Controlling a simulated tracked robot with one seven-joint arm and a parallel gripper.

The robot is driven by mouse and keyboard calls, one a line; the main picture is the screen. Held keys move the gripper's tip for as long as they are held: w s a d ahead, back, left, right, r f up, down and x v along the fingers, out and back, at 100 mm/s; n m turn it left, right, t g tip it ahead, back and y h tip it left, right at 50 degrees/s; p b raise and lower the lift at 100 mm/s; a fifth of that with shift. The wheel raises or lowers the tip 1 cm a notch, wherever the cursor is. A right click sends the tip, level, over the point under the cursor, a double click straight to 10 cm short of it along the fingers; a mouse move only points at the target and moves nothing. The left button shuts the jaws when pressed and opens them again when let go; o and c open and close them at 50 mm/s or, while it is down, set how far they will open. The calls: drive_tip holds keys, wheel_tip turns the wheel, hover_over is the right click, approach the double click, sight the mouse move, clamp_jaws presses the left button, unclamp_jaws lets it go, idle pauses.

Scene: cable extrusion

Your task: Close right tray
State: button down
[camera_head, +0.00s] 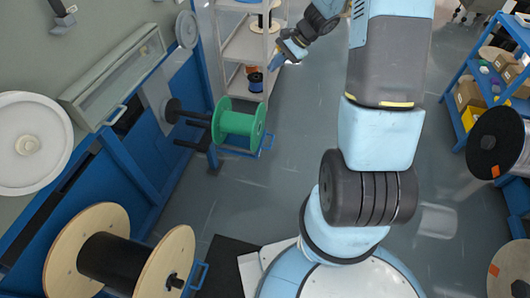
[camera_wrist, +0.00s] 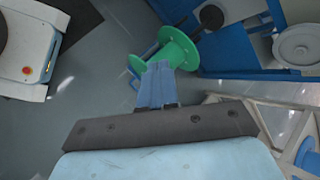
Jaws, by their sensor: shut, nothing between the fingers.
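A green spool (camera_head: 239,124) sits on a blue tray with a handle (camera_head: 267,145), which sticks out from the blue machine at left. A second blue handle (camera_head: 199,276) shows by a wooden-flanged spool (camera_head: 128,250) with a black core at the lower left. My gripper (camera_head: 276,63) is up and to the right of the green spool, apart from it, near the shelf rack. In the wrist view my gripper (camera_wrist: 157,84) has its blue fingers together and empty. They overlap the green spool (camera_wrist: 176,48) in the picture. The tray is mostly hidden there.
The blue machine (camera_head: 135,165) runs along the left, with a white reel (camera_head: 30,143) on it. A grey shelf rack (camera_head: 247,48) stands beyond the green spool. A blue shelf with boxes (camera_head: 495,80) is at right. The grey floor (camera_head: 300,120) between is clear.

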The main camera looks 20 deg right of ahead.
drive_tip(key=w+d+f+m+t, duration=0.1)
drive_tip(key=d+f+m, duration=0.15)
drive_tip(key=f, duration=0.75)
drive_tip(key=d+f+m+t+y, duration=0.15)
drive_tip(key=f+m, duration=0.25)
drive_tip(key=f, duration=0.7)
drive_tip(key=w+d+f+m, duration=0.1)
drive_tip(key=d+f+m, duration=0.15)
drive_tip(key=f, duration=0.75)
drive_tip(key=m, duration=0.4)
approach(259, 153)
wheel_tip(259, 153, down, 4)
drive_tip(key=a, duration=0.3)
drive_tip(key=shift+w+a+f+t+h, duration=0.2)
drive_tip(key=shift+w+a+t+h, duration=0.2)
drive_tip(key=shift+w+a, duration=0.4)
drive_tip(key=shift+w+d, duration=0.1)
drive_tip(key=shift+d, duration=0.05)
drive_tip(key=shift+w, duration=0.1)
